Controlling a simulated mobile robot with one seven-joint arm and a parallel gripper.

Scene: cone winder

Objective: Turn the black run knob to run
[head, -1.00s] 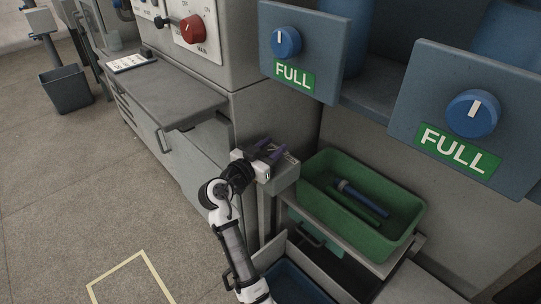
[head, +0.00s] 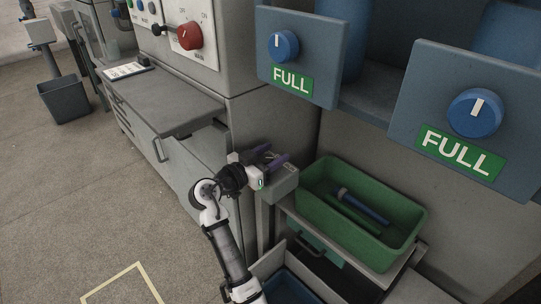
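A black knob (head: 158,29) sticks out from the grey panel at the upper left, beside the red main switch (head: 189,36). It is small here and partly side-on, and I can read no run marking on it. My gripper (head: 270,155) is in the middle of the view, near a grey ledge left of the green bin. It is well below and to the right of the knob, apart from it. Its two purple fingers are spread with nothing visible between them.
A grey counter (head: 170,105) juts out below the panel. Two blue dials (head: 284,46) (head: 475,113) sit above green FULL labels at the right. The floor at the left is largely open.

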